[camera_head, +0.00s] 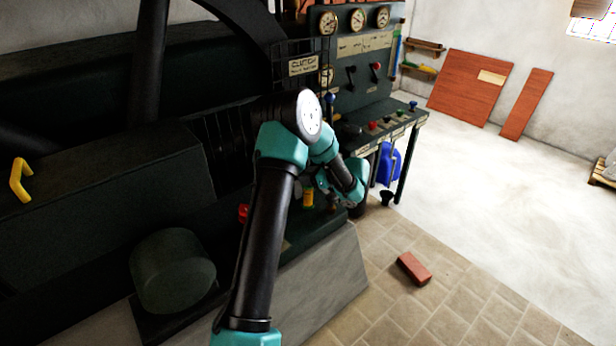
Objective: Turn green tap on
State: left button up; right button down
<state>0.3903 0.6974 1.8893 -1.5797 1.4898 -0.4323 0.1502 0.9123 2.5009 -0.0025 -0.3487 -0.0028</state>
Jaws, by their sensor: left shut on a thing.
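My left arm comes in from the bottom, bends at a high elbow and reaches down to the low ledge of the dark machine. My left gripper (324,192) is small and dark here, beside a yellow fitting (308,198) on that ledge. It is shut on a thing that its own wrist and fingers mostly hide. I cannot make out a green tap; the arm covers part of the ledge. A red fitting (243,213) shows to the left of my forearm. My right gripper is not in view.
Above stands a control panel with gauges (328,22) and levers, and a console shelf (400,126) with coloured knobs. A blue container (388,163) is under the shelf. A brick (413,268) lies on the tiles. The floor at right is clear.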

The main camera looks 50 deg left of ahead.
pick_arm(q)
jog(key=shift+g, duration=0.3)
jog(key=n+g+h, duration=0.1)
jog(key=n+g, duration=0.1)
jog(key=n+g+h, duration=0.2)
jog(key=n, duration=0.1)
jog(key=shift+w+g+h, duration=0.1)
jog(key=shift+g+h, duration=0.2)
jog(key=n+g+h, duration=0.1)
jog(key=n+h, duration=0.1)
jog(key=n+g+h, duration=0.1)
jog(key=n+h, duration=0.1)
jog(key=n, duration=0.1)
jog(key=shift+g+h, duration=0.3)
jog(key=o, duration=0.9)
jog(key=shift+c, duration=0.2)
